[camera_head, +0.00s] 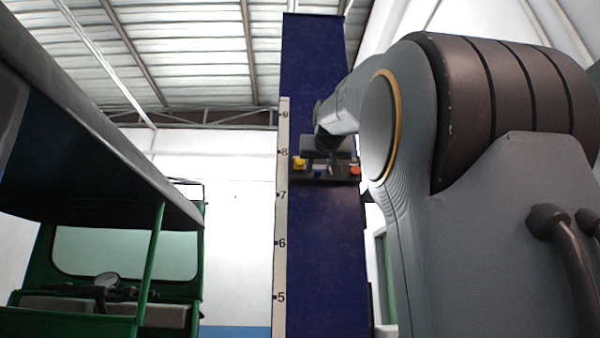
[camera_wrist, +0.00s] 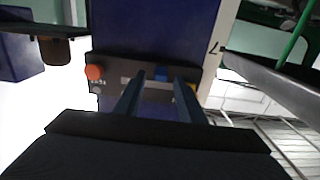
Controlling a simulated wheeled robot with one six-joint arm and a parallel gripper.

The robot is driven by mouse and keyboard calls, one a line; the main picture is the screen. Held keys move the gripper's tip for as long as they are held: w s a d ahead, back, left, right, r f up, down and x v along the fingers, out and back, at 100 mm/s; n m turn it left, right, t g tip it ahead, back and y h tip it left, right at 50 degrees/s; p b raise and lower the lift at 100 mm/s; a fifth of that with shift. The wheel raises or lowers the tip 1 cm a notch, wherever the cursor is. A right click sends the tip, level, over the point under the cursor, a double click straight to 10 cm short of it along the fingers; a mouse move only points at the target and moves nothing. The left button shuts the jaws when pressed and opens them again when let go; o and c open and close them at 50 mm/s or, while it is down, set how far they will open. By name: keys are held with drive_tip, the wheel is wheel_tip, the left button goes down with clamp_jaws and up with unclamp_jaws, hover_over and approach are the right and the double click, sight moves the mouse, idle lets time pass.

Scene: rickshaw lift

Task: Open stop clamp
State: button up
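A dark control panel (camera_head: 325,175) is fixed across the blue column. It carries a yellow button (camera_head: 300,162) at its left and an orange-red button (camera_head: 355,170) at its right. In the head view my gripper (camera_head: 330,148) is in front of the panel. I cannot make out a separate stop clamp.
The blue column (camera_head: 325,250) has a white numbered scale (camera_head: 281,240) on its left edge. A green rickshaw (camera_head: 90,260) with a dark roof stands at left. Free space lies between the rickshaw and the column.

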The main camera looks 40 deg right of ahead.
drive_tip(key=shift+w+d, duration=0.2)
drive_tip(key=shift+w, duration=0.1)
clamp_jaws()
